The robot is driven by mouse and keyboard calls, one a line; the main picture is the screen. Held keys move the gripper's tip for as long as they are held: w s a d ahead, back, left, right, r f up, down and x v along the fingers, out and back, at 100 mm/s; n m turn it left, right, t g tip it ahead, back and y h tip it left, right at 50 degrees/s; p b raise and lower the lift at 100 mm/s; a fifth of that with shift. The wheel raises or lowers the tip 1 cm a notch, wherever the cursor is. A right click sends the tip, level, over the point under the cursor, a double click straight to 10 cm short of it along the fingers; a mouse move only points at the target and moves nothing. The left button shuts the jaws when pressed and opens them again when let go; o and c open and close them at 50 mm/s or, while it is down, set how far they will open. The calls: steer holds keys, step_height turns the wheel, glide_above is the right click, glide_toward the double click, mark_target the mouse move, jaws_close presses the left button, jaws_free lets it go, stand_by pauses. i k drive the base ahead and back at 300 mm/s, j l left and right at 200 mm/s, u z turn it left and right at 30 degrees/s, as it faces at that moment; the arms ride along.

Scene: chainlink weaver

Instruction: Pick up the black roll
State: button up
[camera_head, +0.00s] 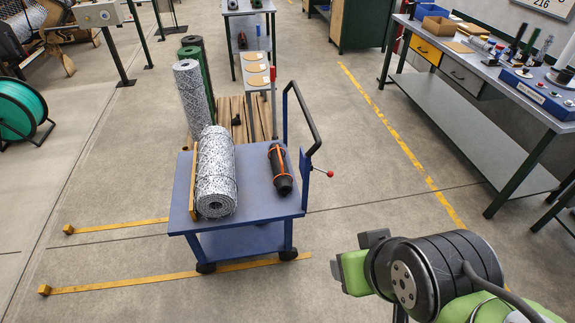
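The black roll (281,171) lies on the right part of the blue cart's top (258,206). It is a dark, short cylinder with orange bands around it, lying lengthwise away from me. Nothing touches it from above. My arm shows at the bottom right as green and black links, apart from the cart. I cannot make out the fingers of my gripper in this view.
A larger speckled grey-white roll (216,175) lies left of the black roll, beside a wooden strip. The cart's dark handle (306,115) rises at its right, with a red knob. A workbench (480,75) stands at right. Floor between is clear.

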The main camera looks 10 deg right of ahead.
mark_target(284, 187)
steer(key=i+u, duration=0.4)
steer(key=i+l+u, duration=0.25)
steer(key=i+u, duration=0.2)
steer(key=i+l+u, duration=0.6)
steer(key=l+u, duration=0.2)
steer(key=j, duration=0.1)
